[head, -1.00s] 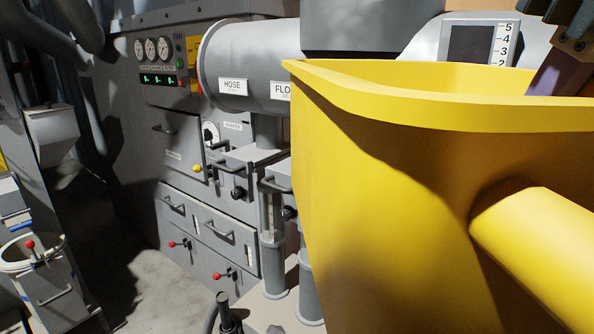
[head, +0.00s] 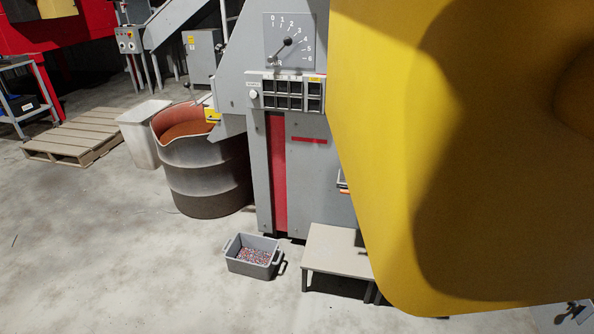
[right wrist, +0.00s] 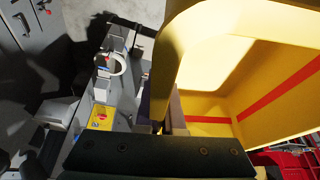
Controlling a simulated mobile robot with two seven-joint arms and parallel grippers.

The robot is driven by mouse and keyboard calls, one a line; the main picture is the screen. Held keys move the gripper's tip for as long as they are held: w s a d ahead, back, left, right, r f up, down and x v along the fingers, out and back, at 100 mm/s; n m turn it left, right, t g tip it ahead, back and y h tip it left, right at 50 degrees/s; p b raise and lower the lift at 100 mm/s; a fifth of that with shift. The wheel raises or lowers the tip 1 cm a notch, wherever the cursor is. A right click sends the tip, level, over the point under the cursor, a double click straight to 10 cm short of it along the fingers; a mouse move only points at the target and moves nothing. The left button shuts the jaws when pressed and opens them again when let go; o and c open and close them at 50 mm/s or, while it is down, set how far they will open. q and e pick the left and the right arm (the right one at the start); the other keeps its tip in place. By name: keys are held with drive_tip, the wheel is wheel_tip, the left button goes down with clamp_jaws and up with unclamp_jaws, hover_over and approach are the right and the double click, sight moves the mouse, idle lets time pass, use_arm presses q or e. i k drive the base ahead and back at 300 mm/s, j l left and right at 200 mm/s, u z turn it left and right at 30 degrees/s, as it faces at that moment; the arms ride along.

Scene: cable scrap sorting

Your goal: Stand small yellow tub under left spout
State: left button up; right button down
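The yellow tub (head: 400,160) is very close to the head camera and fills the right side of that view. In the right wrist view, the yellow tub (right wrist: 195,45) shows its rim and a red stripe on its empty-looking inside. My right gripper (right wrist: 165,112) has its fingers on either side of the tub's wall at the rim and looks shut on it. The tub hides my right gripper in the head view. My left gripper is in neither current view. I cannot pick out the left spout for certain.
A steel drum (head: 203,165) with reddish-brown contents stands left of a grey machine (head: 325,180) with a dial. A grey crate (head: 240,264) of scrap lies on the floor beside a low bench (head: 335,250). A pale bin (head: 140,140) and pallet (head: 75,140) stand further left. Front-left floor is clear.

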sight(342, 246)
drive_tip(key=i+z, duration=0.1)
drive_tip(key=i, duration=0.4)
drive_tip(key=i+j+z, duration=0.1)
drive_tip(key=i, duration=0.35)
drive_tip(key=i+j+z, duration=0.1)
drive_tip(key=i, duration=0.4)
drive_tip(key=i+j+z, duration=0.1)
drive_tip(key=i+j, duration=0.15)
drive_tip(key=i, duration=0.2)
